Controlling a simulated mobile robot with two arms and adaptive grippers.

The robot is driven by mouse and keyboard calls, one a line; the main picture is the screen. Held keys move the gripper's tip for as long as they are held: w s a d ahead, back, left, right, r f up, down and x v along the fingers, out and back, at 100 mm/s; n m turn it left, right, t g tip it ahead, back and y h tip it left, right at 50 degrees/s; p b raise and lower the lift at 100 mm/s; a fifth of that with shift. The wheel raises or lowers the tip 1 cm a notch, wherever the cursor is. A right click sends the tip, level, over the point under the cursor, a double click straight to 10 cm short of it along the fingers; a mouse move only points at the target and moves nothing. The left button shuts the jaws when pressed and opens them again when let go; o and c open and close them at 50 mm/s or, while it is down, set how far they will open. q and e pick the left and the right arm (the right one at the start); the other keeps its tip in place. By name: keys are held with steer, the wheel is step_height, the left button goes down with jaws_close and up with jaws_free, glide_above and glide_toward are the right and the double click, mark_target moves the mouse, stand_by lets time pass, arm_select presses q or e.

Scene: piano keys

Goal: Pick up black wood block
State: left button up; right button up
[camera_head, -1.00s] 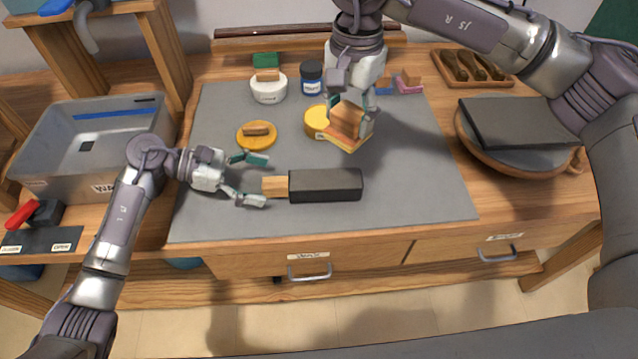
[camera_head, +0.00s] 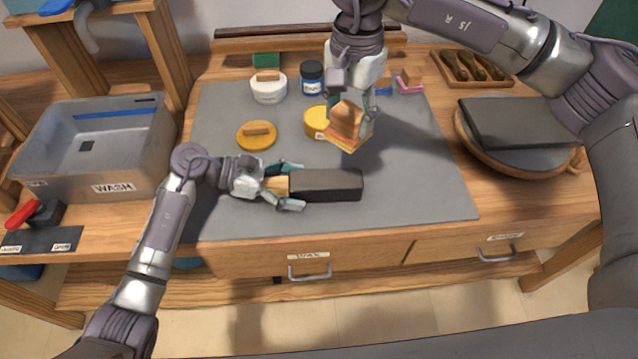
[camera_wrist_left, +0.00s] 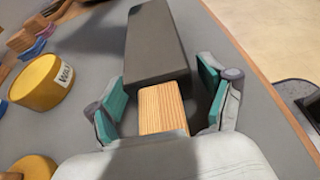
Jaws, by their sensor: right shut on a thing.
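The black wood block (camera_head: 328,185) lies flat on the grey mat, with a bare light-wood end (camera_head: 276,186) at its left. It also shows in the left wrist view (camera_wrist_left: 155,45), with the wood end (camera_wrist_left: 163,108) toward the camera. My left gripper (camera_head: 290,186) is open, its fingers on either side of the wood end and the near part of the black portion. In the left wrist view gaps show between the teal finger pads and the block. My right gripper (camera_head: 352,108) is shut on a wood-backed block with an orange base (camera_head: 344,130), held over the mat.
A white round pot (camera_head: 268,89) and blue jar (camera_head: 311,77) stand farther back. The grey WASH tub (camera_head: 95,145) is left. The front mat (camera_head: 330,222) is clear.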

arm_select(q)
steer(key=shift+r, duration=0.1)
steer(key=c, duration=1)
step_height(320, 180, up, 10)
steer(key=shift+f, duration=4.8)
steer(key=shift+f, duration=0.25)
arm_select(e)
steer(key=shift+a+f, duration=0.1)
arm_select(q)
steer(key=shift+f, duration=0.1)
arm_select(e)
steer(key=shift+w+a+f, duration=0.1)
steer(key=shift+a+f, duration=1.6)
steer(key=shift+a, duration=0.2)
steer(key=shift+w+a+f, duration=0.1)
steer(key=shift+a+f, duration=1.55)
steer(key=shift+a, duration=0.2)
